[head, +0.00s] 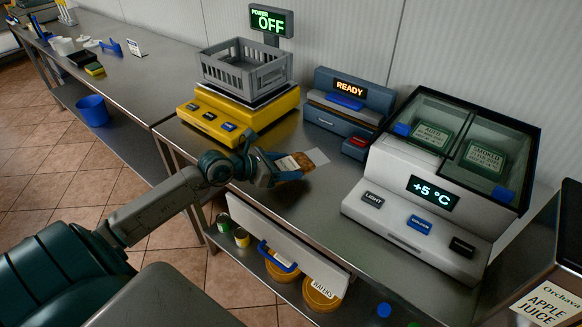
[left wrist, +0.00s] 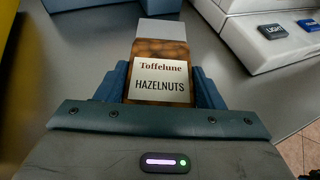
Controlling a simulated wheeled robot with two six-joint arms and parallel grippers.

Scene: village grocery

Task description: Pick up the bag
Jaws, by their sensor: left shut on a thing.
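The bag (left wrist: 160,82) is a brown packet with a pale label reading "Toffelune HAZELNUTS" and a clear, pale top end. In the head view the bag (head: 296,163) lies at the fingers over the steel counter, between the yellow scale and the white cooler. My left gripper (head: 277,168) is shut on the bag, with one blue finger on each side of it in the left wrist view (left wrist: 160,90). I cannot tell whether the bag touches the counter. My right gripper is not in view.
A yellow scale (head: 212,113) carries a grey crate (head: 247,76). A blue sealer (head: 345,113) reads "READY". A white cooler (head: 400,222) with glass lids stands at right. A juice box (head: 545,300) is at lower right. The counter (head: 325,200) around the bag is clear.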

